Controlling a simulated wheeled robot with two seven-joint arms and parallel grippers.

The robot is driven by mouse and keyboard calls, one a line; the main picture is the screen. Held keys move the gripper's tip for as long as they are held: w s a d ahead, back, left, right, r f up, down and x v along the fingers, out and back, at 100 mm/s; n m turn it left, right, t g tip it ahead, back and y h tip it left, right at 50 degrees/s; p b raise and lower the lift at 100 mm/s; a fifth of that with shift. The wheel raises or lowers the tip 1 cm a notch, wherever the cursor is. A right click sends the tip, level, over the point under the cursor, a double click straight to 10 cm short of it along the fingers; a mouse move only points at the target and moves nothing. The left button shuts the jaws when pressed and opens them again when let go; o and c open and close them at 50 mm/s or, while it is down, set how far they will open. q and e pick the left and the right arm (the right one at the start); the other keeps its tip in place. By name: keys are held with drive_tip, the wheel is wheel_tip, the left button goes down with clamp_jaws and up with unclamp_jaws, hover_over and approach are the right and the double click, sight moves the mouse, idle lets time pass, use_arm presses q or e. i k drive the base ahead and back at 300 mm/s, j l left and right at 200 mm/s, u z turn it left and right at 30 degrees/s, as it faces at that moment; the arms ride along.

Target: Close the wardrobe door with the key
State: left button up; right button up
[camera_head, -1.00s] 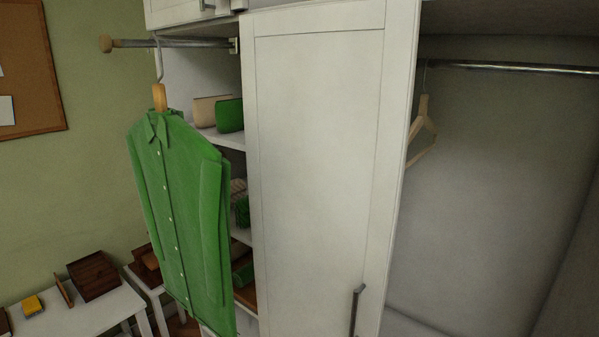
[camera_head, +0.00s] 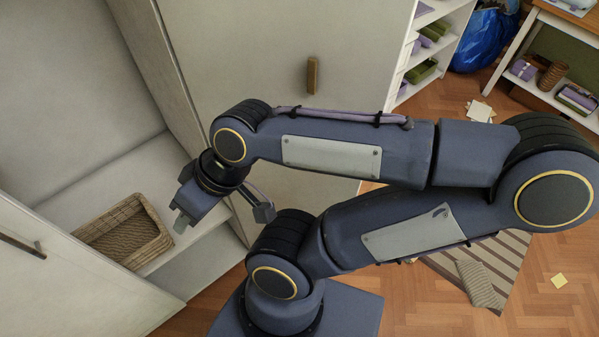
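A white wardrobe door (camera_head: 80,285) with a dark bar handle (camera_head: 22,246) stands swung open at the lower left. A second pale door panel (camera_head: 345,50) with a brown vertical handle (camera_head: 312,76) is behind my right arm. I cannot make out a key on either door. The open compartment (camera_head: 60,70) between them is pale inside. My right gripper (camera_head: 222,217) is in front of the compartment's lower edge, right of the open door. Its two fingers are apart with nothing visible between them. My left gripper is out of view.
A wicker basket (camera_head: 128,233) sits on the compartment's floor. White shelves (camera_head: 443,52) with purple and green items and a blue bag (camera_head: 482,38) are at the upper right. A striped rug (camera_head: 500,262) lies on the wooden floor, partly hidden by my arm.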

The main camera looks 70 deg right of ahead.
sight(228, 54)
drive_tip(key=z, duration=0.4)
drive_tip(key=k+z, duration=0.1)
drive_tip(key=z, duration=0.3)
drive_tip(key=l+z, duration=0.1)
drive_tip(key=z, duration=0.3)
drive_tip(key=k+l+z, duration=0.1)
drive_tip(key=z, duration=0.3)
drive_tip(key=k+l+z, duration=0.1)
drive_tip(key=l+z, duration=0.35)
drive_tip(key=l+u, duration=0.75)
drive_tip(key=i+l+u, duration=0.1)
drive_tip(key=l+u, duration=1.7)
drive_tip(key=l, duration=0.4)
drive_tip(key=k+l+z, duration=0.2)
drive_tip(key=k+j, duration=0.05)
drive_tip(key=k, duration=0.05)
